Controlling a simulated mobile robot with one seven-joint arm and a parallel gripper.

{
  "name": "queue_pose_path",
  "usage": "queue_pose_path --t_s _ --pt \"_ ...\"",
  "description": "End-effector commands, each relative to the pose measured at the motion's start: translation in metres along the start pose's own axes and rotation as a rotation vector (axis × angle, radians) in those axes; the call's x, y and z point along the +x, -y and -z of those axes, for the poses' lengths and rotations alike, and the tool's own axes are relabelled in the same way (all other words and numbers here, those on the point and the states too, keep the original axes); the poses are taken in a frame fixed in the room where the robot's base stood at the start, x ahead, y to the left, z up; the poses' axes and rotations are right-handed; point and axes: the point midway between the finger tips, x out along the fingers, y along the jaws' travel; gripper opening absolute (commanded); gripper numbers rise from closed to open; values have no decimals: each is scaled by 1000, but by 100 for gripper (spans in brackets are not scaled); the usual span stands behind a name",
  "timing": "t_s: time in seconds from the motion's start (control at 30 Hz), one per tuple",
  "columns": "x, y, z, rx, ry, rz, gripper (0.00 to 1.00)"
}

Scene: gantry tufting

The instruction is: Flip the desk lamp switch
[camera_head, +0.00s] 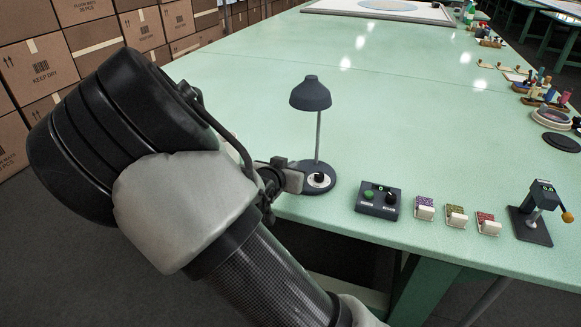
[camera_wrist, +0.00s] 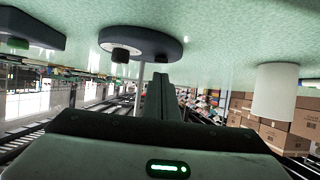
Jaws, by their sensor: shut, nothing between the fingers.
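The dark grey desk lamp (camera_head: 310,96) stands upright near the table's front edge in the head view, its shade facing down. Its round base (camera_head: 330,184) carries a black knob-like switch (camera_head: 319,178) on a pale dial. In the wrist view the lamp base (camera_wrist: 150,40) is at the top, with the black switch (camera_wrist: 120,55) on it. My gripper (camera_head: 298,178) is just left of the base in the head view, shut and empty. In the wrist view its fingers (camera_wrist: 161,85) point at the base, right of the switch. I cannot tell whether they touch.
A control box (camera_head: 377,200) with a green button and a black knob stands right of the lamp. Several small coloured packs (camera_head: 456,216) and a dark device (camera_head: 537,212) follow along the edge. A white cylinder (camera_wrist: 275,92) shows in the wrist view. The table behind the lamp is clear.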

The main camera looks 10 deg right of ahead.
Motion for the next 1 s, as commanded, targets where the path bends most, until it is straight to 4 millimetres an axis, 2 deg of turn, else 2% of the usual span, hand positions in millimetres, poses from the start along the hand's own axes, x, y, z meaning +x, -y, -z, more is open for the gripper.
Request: queue_pose_path --t_s 0.1,0.5,0.6,1.0 --pt "3 0 -9 1 0 -1 0" --pt "2 0 -12 1 0 -1 0" --pt "3 -2 -19 -1 2 -4 0" --pt "1 -1 -15 0 2 -2 0"
